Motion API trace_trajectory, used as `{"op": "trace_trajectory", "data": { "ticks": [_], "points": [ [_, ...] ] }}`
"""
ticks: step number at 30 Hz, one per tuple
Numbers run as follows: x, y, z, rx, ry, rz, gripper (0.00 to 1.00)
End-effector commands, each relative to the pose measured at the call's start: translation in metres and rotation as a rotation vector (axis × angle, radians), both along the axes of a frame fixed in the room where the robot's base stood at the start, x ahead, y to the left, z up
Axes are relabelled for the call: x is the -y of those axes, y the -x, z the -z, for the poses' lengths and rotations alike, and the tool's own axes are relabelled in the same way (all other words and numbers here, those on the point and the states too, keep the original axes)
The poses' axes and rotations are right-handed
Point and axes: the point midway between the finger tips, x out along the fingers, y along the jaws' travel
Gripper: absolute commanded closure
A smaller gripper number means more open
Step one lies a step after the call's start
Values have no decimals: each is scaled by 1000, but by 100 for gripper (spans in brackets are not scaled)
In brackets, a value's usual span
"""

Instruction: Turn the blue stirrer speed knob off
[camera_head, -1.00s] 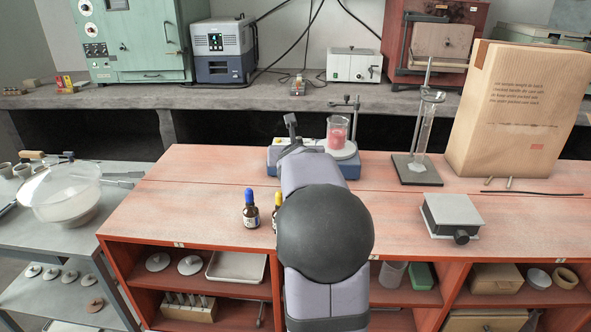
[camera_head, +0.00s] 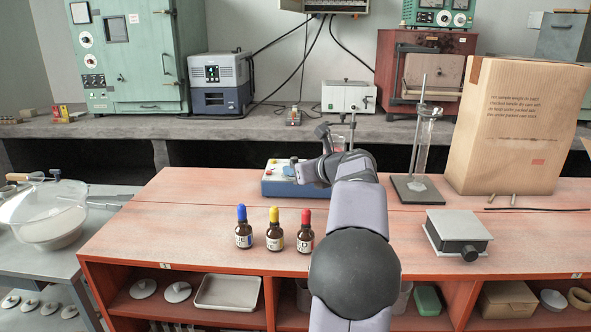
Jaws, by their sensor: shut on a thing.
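The stirrer (camera_head: 272,187), a low box with a blue front and a pale top, stands at the back of the red bench. A small blue knob (camera_head: 288,171) shows on its top. My gripper (camera_head: 294,168) is at the knob and shut on it, seen from behind and small. My wrist and arm cover the right part of the stirrer. The knob's pointer or marking is too small to read.
Three dropper bottles with blue (camera_head: 243,231), yellow (camera_head: 275,235) and red (camera_head: 305,234) caps stand left of my arm. A cylinder stand (camera_head: 417,189), a cardboard box (camera_head: 520,130) and a grey block with a black knob (camera_head: 457,237) are right. The bench's left part is clear.

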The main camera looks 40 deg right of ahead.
Motion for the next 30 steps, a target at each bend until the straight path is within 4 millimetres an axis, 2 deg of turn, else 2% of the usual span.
{"op": "trace_trajectory", "data": {
  "ticks": [13, 14, 16, 26, 30],
  "points": [
    [0, 0, -1, 4, 1, -12, 100],
    [0, 0, -1, 3, 1, -12, 78],
    [0, 0, -1, 3, 1, -12, 62],
    [0, 1, -1, 2, 0, -11, 62],
    [-1, 9, -4, 2, 1, -10, 62]
  ]
}}
